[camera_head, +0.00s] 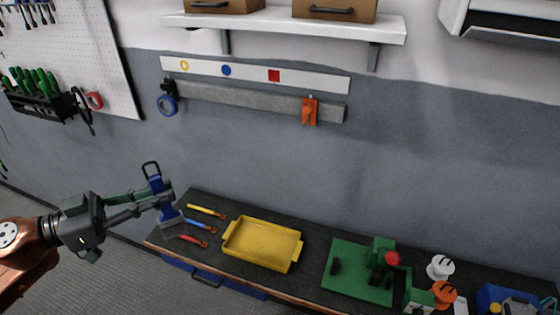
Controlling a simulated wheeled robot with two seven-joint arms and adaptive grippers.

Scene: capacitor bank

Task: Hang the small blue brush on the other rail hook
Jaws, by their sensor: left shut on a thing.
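My left gripper (158,196) is shut on the small blue brush (155,184). The brush is nearly upright, with a dark hanging loop (151,168) at the top and a greyish wide end (171,219) below the fingers. It is held in front of the bench's left end, below the rail and apart from it. The grey rail (245,97) is on the wall. A blue ring (167,105) hangs at its left end from a dark holder, and an orange item (309,112) hangs near its right end. No bare hook can be made out between them. My right gripper is out of view.
A white strip (250,74) above the rail bears a yellow ring, blue disc and red square. A shelf (290,26) juts out above. The bench (313,239) holds a yellow tray (262,244), several slim tools and a green fixture (362,271). The wall below the rail is clear.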

